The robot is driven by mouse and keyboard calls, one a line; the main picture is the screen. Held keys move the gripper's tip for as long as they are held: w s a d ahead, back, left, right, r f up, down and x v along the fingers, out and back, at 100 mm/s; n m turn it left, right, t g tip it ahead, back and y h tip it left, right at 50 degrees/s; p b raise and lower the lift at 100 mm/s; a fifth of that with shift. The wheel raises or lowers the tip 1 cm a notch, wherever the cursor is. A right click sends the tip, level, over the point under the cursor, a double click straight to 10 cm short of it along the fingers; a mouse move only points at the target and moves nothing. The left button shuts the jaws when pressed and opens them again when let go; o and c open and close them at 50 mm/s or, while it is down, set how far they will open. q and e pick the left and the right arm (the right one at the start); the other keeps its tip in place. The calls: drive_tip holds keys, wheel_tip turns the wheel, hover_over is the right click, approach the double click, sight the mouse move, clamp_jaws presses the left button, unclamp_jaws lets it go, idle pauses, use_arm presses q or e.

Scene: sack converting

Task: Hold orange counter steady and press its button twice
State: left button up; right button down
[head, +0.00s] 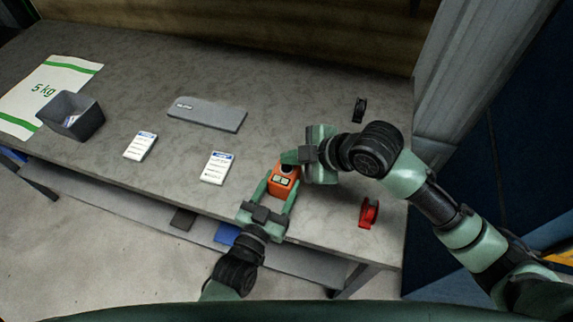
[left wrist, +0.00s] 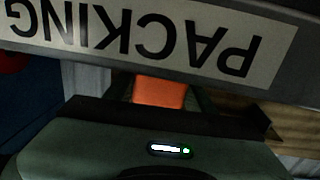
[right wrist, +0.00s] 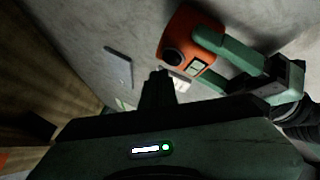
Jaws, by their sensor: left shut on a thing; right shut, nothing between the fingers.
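The orange counter (head: 283,182) stands on the grey table near its front edge. It has a small light display and a dark round button (right wrist: 173,57) on top, clear in the right wrist view. My left gripper (head: 277,192) is shut on the counter, one finger on each side. The counter also shows as an orange block between the fingers in the left wrist view (left wrist: 160,92). My right gripper (head: 291,157) is shut and empty, just beside and above the counter's button end. In the right wrist view its fingertips (right wrist: 158,78) appear beside the button; contact cannot be told.
Two white label cards (head: 217,167) (head: 140,146), a grey flat tool (head: 207,113), a dark bin (head: 71,116) and a 5 kg sack (head: 50,88) lie to the left. A red spool (head: 368,212) and a black spool (head: 359,109) stand to the right.

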sight(291, 169)
idle(0.4)
drive_tip(key=shift+f, duration=0.45)
drive_tip(key=shift+f, duration=0.6)
idle(0.7)
drive_tip(key=shift+r, duration=1)
drive_tip(key=shift+r, duration=2.5)
use_arm(q)
drive_tip(key=o, duration=1.6)
